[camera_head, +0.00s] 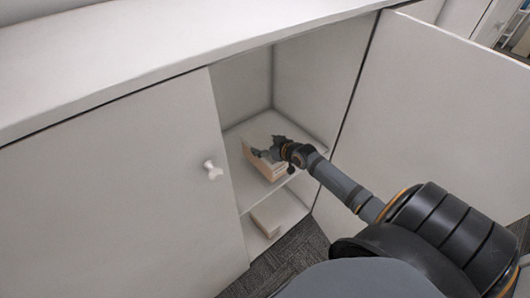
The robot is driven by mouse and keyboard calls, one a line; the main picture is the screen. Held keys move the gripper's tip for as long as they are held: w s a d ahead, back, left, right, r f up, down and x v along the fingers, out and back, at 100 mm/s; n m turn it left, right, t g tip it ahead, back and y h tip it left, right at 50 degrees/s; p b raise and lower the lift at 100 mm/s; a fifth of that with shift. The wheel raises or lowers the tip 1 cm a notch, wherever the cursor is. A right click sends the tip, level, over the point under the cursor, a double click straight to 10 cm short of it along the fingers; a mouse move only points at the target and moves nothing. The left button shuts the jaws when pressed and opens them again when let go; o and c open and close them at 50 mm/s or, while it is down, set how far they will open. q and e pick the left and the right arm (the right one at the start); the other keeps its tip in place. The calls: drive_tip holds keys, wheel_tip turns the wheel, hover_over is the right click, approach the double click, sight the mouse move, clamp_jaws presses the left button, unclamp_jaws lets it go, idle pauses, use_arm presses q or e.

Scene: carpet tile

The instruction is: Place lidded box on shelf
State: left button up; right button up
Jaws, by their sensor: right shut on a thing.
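The lidded box (262,164), pinkish-tan and low, is inside the open cabinet at the level of the upper shelf (242,187). My right gripper (266,154) reaches in from the right and is shut on the box at its top. The gripper and wrist hide part of the box, and I cannot tell whether its underside touches the shelf. My left gripper is not in view.
A lower shelf (291,212) holds another pale flat object (266,221). The left cabinet door (120,200) with a white knob (212,170) is closed. The right door (450,100) stands open beside my arm. The cabinet top (150,55) is clear.

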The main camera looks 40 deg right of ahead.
drive_tip(key=f, duration=0.1)
drive_tip(key=f+b, duration=0.1)
drive_tip(key=f, duration=0.1)
drive_tip(key=shift+w+d+f, duration=0.15)
drive_tip(key=shift+w, duration=0.05)
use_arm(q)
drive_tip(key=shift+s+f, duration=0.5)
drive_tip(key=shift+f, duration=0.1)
use_arm(e)
drive_tip(key=shift+f, duration=0.1)
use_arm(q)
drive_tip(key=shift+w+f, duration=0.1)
use_arm(e)
drive_tip(key=shift+f, duration=0.1)
drive_tip(key=o, duration=1.3)
drive_tip(key=shift+f, duration=0.15)
drive_tip(key=shift+o, duration=1.3)
